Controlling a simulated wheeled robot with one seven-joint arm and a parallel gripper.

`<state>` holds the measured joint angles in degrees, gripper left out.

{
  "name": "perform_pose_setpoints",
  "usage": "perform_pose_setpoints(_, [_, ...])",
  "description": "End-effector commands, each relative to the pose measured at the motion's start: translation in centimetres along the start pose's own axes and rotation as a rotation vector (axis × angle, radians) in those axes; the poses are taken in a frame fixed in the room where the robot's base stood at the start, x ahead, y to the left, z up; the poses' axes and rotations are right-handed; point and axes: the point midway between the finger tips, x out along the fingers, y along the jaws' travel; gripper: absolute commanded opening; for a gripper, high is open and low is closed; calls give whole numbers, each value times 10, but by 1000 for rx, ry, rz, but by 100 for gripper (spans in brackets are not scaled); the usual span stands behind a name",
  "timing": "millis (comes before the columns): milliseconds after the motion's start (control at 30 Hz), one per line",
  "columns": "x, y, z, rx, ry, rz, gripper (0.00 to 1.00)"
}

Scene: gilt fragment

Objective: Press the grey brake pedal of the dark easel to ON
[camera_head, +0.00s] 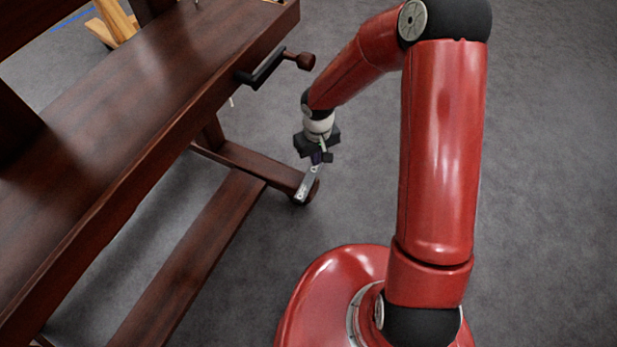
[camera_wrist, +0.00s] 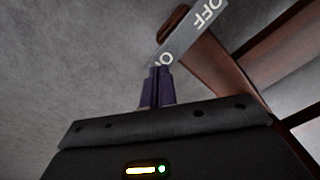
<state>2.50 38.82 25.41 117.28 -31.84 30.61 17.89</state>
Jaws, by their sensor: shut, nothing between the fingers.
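The grey brake pedal (camera_head: 306,187) is a flat bar at the foot of the dark easel (camera_head: 240,158), by the caster at the end of a low beam. In the wrist view the pedal (camera_wrist: 188,34) shows the white letters OFF at its far upper right end. Part of the word ON shows at its near end. My gripper (camera_head: 322,161) is shut and empty, pointing down at the pedal. In the wrist view its purple fingertips (camera_wrist: 160,70) overlap the ON end and hide part of the word. I cannot tell whether they touch it or how the pedal is tilted.
A black crank handle with a wooden knob (camera_head: 304,61) sticks out from the easel above and left of my gripper. The easel's broad shelf (camera_head: 130,110) fills the left. Grey floor (camera_head: 560,180) is open to the right.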

Motion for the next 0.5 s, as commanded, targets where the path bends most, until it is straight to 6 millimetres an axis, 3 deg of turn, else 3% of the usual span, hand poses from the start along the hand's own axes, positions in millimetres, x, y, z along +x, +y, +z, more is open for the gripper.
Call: perform_pose_setpoints(500, [8,0,0,0,-1,0,0])
